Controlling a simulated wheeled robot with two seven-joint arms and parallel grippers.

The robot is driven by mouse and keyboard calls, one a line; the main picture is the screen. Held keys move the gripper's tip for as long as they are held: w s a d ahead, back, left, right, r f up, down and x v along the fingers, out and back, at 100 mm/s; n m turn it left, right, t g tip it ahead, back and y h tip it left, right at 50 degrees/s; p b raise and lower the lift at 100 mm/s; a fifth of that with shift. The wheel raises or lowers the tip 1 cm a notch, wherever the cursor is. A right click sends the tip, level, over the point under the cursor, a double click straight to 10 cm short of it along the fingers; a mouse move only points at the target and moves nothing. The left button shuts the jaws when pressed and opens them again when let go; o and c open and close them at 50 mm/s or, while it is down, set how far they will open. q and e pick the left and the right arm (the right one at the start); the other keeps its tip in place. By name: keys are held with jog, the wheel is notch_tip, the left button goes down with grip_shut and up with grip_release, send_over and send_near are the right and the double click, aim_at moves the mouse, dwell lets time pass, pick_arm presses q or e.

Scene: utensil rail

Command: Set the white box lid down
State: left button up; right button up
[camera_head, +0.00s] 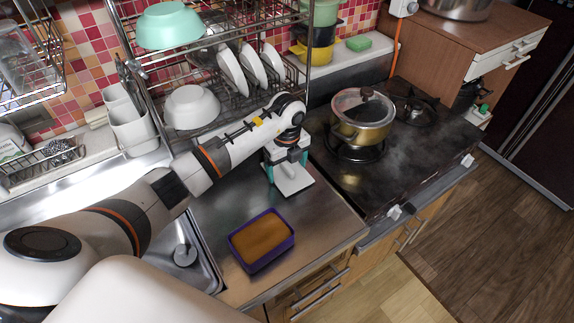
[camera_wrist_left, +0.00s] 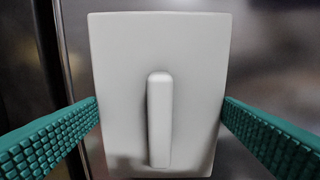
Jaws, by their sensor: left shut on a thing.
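The white box lid (camera_head: 294,181) is a flat rectangular plate with a raised bar handle on its face. It is over the steel counter (camera_head: 330,213), left of the stove. My left gripper (camera_head: 287,167) comes down on it from above. In the left wrist view the lid (camera_wrist_left: 195,60) fills the middle, and the two green fingers (camera_wrist_left: 160,115) press against its left and right edges. The handle stands free between them. I cannot tell whether the lid's underside touches the counter. My right gripper is not in view.
An open purple box (camera_head: 262,240) with a brown-orange filling sits on the counter in front of the lid. A glass-lidded pot (camera_head: 361,117) stands on the stove at the right. A dish rack (camera_head: 225,85) stands behind. The sink (camera_head: 185,255) is at the left.

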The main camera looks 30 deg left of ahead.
aim_at(287, 166)
pick_arm(q)
jog(key=shift+f, duration=0.2)
jog(key=o, duration=0.8)
jog(key=shift+r, duration=0.15)
jog(key=shift+r, duration=0.25)
notch_tip(287, 166, up, 12)
jog(key=b, duration=0.2)
jog(key=shift+f, duration=0.15)
